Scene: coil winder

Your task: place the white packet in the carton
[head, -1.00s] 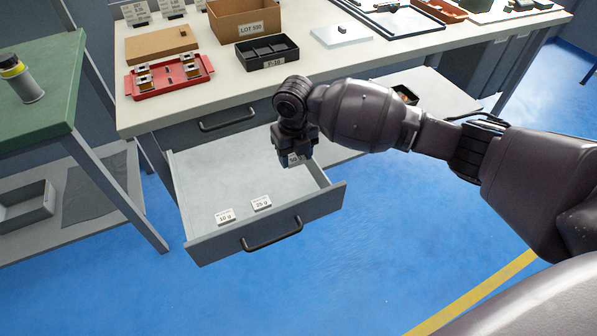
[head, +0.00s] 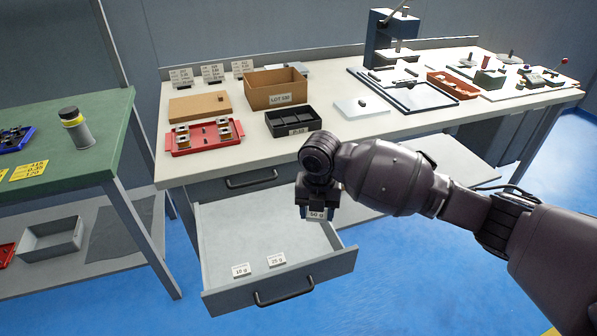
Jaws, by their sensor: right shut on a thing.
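My right gripper (head: 317,207) is shut on a white packet (head: 317,215) marked 50 g, which hangs between its fingertips over the right side of the open drawer (head: 228,218). The gripper hides the packet's upper part. The carton (head: 276,90) is a brown, open-topped box marked LOT 508. It stands on the workbench, behind and above the drawer, up and left of the gripper in the head view. My left gripper is not in view.
White packets marked 10 g (head: 240,270) and 25 g (head: 276,260) lie in the drawer. A black divided tray (head: 293,121) stands in front of the carton. A red tray (head: 204,137) and a cork-brown board (head: 200,106) lie to its left.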

